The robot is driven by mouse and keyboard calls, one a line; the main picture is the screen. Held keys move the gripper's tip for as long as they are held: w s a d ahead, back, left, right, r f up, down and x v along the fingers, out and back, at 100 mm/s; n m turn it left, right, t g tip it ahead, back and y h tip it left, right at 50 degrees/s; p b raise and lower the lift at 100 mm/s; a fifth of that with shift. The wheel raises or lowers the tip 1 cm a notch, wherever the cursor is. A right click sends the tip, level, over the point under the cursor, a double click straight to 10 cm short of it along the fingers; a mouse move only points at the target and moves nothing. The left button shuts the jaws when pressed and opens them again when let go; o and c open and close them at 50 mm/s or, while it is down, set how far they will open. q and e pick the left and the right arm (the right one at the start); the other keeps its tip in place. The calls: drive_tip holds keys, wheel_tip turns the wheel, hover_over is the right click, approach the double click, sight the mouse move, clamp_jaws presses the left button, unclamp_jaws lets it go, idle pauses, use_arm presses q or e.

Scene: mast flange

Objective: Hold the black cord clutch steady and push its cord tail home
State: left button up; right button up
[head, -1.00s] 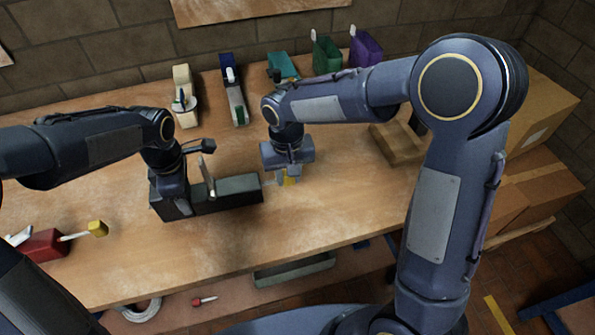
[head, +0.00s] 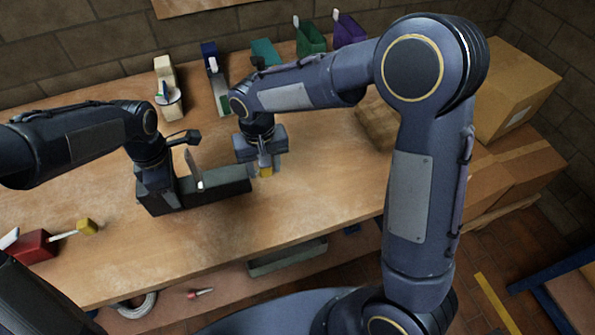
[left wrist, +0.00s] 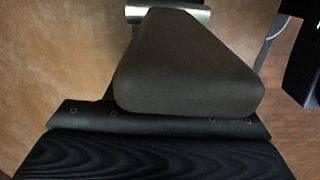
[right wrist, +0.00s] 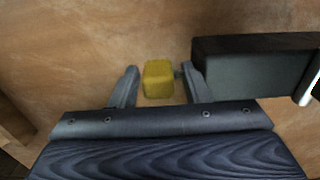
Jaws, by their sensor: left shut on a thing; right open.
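The black cord clutch (head: 222,185) is a long dark block lying on the bench in the head view, with a pale lever standing up from it. It also shows in the right wrist view (right wrist: 250,75). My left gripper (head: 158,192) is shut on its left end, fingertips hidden. A dark rounded form with a metal pin fills much of the left wrist view. The yellow end of the cord tail (right wrist: 158,79) is beside the clutch's right end. My right gripper (right wrist: 158,88) is open, one finger either side of the yellow end; I cannot tell whether either touches it.
Several holders and coloured bins (head: 310,38) stand along the back. Cardboard boxes (head: 515,85) are at the right. The front middle of the bench is clear.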

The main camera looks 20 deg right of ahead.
drive_tip(key=shift+a, duration=0.1)
drive_tip(key=d, duration=0.5)
drive_tip(key=shift+d, duration=0.2)
wheel_tip(320, 180, up, 12)
drive_tip(key=s+d+r+t+y, duration=0.2)
drive_tip(key=s+d, duration=0.5)
drive_tip(key=s, duration=0.4)
drive_tip(key=s+d+f+m+t+y, duration=0.1)
drive_tip(key=s+f+t, duration=0.2)
drive_tip(key=s, duration=0.7)
drive_tip(key=shift+s+f+m+t+y, duration=0.15)
drive_tip(key=shift+f+m+t+y, duration=0.2)
drive_tip(key=shift+f, duration=0.2)
drive_tip(key=shift+c, duration=0.4)
